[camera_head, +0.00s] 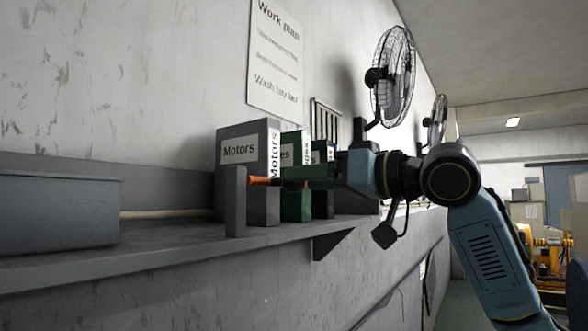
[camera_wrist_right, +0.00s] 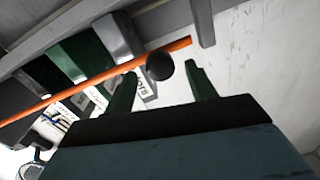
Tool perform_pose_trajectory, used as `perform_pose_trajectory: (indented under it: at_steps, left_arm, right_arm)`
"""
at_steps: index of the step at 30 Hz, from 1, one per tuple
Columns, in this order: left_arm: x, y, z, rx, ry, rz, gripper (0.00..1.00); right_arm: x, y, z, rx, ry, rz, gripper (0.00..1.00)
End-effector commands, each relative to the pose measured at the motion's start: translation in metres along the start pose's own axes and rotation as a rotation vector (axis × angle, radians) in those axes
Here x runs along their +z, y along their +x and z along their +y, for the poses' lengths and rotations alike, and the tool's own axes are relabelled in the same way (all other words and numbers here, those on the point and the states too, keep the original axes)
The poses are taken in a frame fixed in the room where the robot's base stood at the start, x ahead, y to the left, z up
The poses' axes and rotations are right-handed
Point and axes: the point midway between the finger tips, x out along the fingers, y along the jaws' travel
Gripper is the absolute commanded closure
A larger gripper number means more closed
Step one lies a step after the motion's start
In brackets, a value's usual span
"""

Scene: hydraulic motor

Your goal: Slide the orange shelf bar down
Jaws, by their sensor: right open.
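The orange shelf bar (camera_wrist_right: 100,80) runs diagonally across the right wrist view, in front of the binders, and ends near a grey upright post (camera_wrist_right: 202,20). A round black knob (camera_wrist_right: 160,66) shows at the bar near that end. In the head view only a short piece of the bar (camera_head: 261,181) shows beside the post (camera_head: 236,202); my gripper and arm hide the rest. My right gripper (camera_head: 288,183) is at the bar, its green fingers apart. In the wrist view the knob appears between the fingertips (camera_wrist_right: 160,69); contact cannot be told. My left gripper is out of view.
Grey "Motors" binder (camera_head: 240,172) and green binder (camera_head: 297,204) stand on the grey wall shelf (camera_head: 170,245) behind the bar. A grey box (camera_head: 55,213) sits at the left. Wall fans (camera_head: 395,78) rise behind my arm. The shelf between box and post is clear.

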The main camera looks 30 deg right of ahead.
Motion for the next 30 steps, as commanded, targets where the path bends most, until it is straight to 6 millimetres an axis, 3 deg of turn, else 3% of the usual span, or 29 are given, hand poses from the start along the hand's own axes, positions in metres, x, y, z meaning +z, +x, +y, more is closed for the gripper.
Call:
perform_pose_trajectory:
  at_steps: [7,18,30]
  left_arm:
    - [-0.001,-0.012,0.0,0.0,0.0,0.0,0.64]
    - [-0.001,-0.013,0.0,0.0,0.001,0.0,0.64]
    - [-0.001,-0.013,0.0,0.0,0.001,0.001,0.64]
  right_arm:
    - [-0.001,0.032,0.0,0.0,-0.001,-0.001,0.44]
    - [0.001,0.037,0.0,0.001,-0.002,0.0,0.44]
    - [0.001,0.037,0.0,0.001,-0.001,0.0,0.95]
